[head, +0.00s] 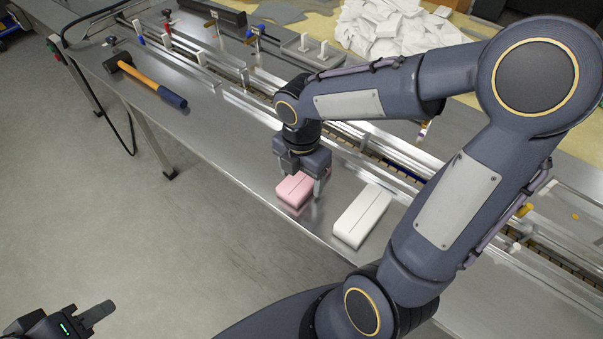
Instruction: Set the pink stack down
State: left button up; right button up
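The pink stack (294,192) is a small block with rounded edges and a dark line along its top. It is at the front edge of the steel table (232,163), under my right gripper (305,180). The gripper points down with its fingers at the stack's sides and appears shut on it; the far finger is mostly hidden. Whether the stack's underside touches the table is hard to tell. My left gripper (90,318) is low at the left corner, away from the table, only partly in view, with no object seen in it.
A white stack (361,216) lies just right of the pink one. The conveyor rails (250,101) run behind, with a white pile (390,27) beyond. The tabletop between mallet and pink stack is clear.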

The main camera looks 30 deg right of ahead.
aim_at(301, 179)
jog(key=shift+o, duration=0.2)
jog(key=shift+r, duration=0.45)
notch_tip(301, 179, up, 11)
jog(key=p, duration=0.2)
jog(key=s+f+m+t+y, duration=0.1)
jog(key=s+m, duration=0.5)
jog(key=m, duration=0.6)
jog(key=s+a+f+m+t+y, duration=0.1)
jog(key=s+m+t, duration=0.3)
jog(key=m, duration=0.8)
jog(key=shift+s+f+t+y, duration=0.3)
jog(key=shift+s+f+y, duration=0.3)
jog(key=shift+s+y, duration=0.3)
jog(key=shift+r, duration=0.3)
jog(key=shift+f, duration=0.15)
jog(key=shift+c, duration=0.2)
